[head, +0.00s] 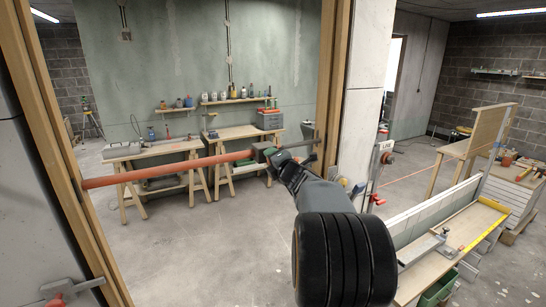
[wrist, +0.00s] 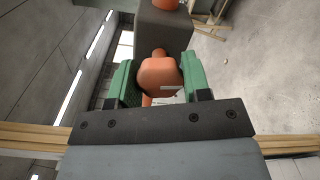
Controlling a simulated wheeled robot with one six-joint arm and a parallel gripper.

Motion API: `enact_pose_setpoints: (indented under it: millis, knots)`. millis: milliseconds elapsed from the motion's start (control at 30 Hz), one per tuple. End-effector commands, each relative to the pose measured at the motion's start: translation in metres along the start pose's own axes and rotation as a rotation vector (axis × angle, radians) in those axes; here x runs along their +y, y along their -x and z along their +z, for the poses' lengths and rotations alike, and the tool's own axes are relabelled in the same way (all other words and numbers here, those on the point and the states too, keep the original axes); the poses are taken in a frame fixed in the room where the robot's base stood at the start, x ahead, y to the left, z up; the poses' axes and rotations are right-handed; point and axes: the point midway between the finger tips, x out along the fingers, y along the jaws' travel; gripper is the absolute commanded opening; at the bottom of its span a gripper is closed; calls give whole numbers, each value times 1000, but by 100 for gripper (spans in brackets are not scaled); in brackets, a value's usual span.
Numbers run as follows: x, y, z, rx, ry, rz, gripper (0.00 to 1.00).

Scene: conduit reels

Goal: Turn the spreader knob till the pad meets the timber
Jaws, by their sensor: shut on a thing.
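The spreader's long orange bar (head: 165,170) runs across the door opening from the left timber (head: 55,130) towards the right timber (head: 333,70). Its dark grey body (head: 264,152) is at the bar's right end, and shows as a dark block in the wrist view (wrist: 150,32). My gripper (head: 281,158) reaches it from below right. In the wrist view its green-padded fingers are shut on the orange knob (wrist: 159,78), one on each side. The pad is small and partly hidden near the right timber; I cannot tell whether it touches.
A red and grey clamp (head: 62,290) is at the lower left timber. Two workbenches (head: 150,150) stand beyond the opening. The floor beyond the opening is mostly clear.

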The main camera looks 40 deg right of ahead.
Motion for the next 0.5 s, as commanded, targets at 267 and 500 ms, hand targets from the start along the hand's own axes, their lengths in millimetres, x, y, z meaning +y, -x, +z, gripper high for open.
enact_pose_setpoints:
  millis: [267,500]
  knots:
    - [0,0,0,1,-34,-1,20]
    - [-1,0,0,1,-35,-1,20]
